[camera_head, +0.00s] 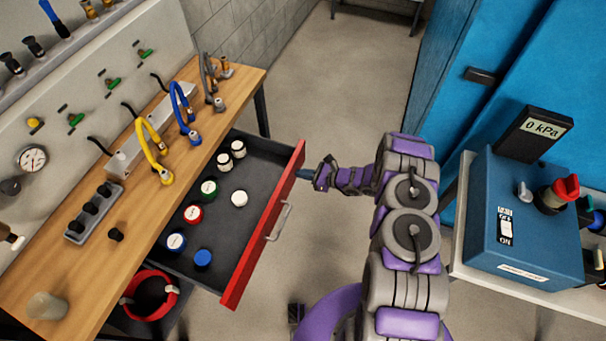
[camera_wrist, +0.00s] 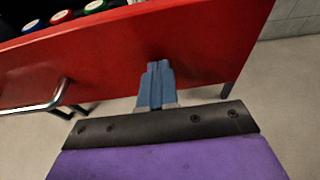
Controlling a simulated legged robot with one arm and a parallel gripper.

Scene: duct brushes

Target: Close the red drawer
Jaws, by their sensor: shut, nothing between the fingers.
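The red drawer (camera_head: 262,228) stands pulled out from under the wooden workbench, with its grey tray showing. Its metal handle (camera_head: 278,221) is on the red front; it also shows at the left in the wrist view (camera_wrist: 52,102). Several round jars lie inside, with white, green, red and blue lids. My gripper (camera_head: 304,173) is shut and empty, at the outer face of the red front, toward its far end. In the wrist view my fingertips (camera_wrist: 159,66) point at the red front (camera_wrist: 140,55), right of the handle. I cannot tell whether they touch it.
The workbench (camera_head: 140,208) carries yellow and blue hoses and a grey block. A blue pressure box (camera_head: 525,225) stands on a table at right. The floor beyond the drawer is clear.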

